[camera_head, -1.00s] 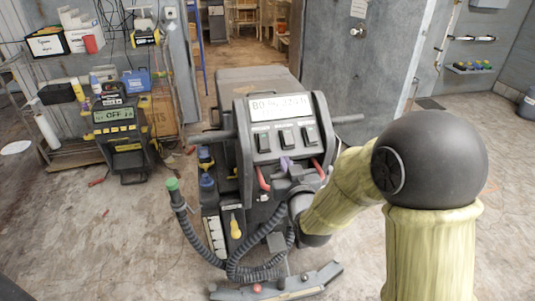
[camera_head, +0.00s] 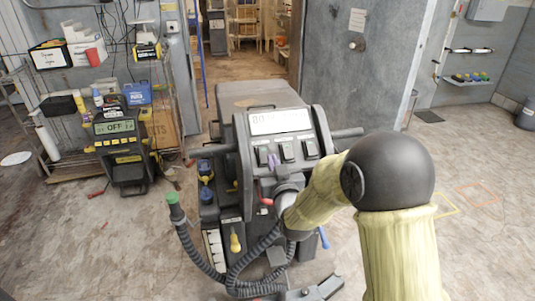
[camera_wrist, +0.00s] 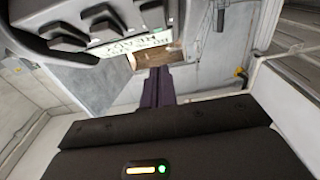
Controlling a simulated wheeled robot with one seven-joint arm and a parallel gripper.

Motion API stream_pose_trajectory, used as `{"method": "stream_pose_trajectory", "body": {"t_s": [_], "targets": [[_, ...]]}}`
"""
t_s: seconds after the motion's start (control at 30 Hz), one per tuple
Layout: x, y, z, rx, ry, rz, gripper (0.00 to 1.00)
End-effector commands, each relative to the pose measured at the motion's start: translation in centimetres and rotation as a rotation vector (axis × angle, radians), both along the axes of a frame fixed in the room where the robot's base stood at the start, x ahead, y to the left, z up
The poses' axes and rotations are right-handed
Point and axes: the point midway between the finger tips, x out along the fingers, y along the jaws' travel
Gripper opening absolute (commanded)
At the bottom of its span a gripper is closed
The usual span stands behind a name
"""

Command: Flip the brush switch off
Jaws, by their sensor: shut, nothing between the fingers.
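The grey floor-cleaning machine (camera_head: 262,98) stands in the middle of the head view. Its sloped panel has a display (camera_head: 279,121) above a row of three rocker switches, left (camera_head: 262,156), middle (camera_head: 287,152) and right (camera_head: 310,149). Their labels are too small to read, so I cannot tell which is the brush switch. My gripper (camera_head: 275,162) has its purple fingers in front of the panel, just below the left and middle switches; contact is unclear. In the wrist view the shut, empty fingers (camera_wrist: 158,86) point away, with the switches (camera_wrist: 103,20) at the top left.
Handlebars (camera_head: 348,133) stick out from the machine's sides. A battery charger (camera_head: 121,150) reading OFF stands at the left by a cluttered rack.

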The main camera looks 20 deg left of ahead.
Motion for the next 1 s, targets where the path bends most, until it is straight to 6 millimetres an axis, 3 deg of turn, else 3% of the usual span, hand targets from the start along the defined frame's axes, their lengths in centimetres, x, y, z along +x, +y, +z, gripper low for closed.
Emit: {"method": "stream_pose_trajectory", "body": {"t_s": [0.27, 0.5, 1.0], "targets": [[3.7, 2.3, 0.3, 0.000, 0.000, 0.001, 0.00], [5.5, 3.4, -2.0, -0.001, 0.001, 0.000, 0.00], [6.0, 3.6, -2.5, 0.000, 0.001, -0.001, 0.00]]}}
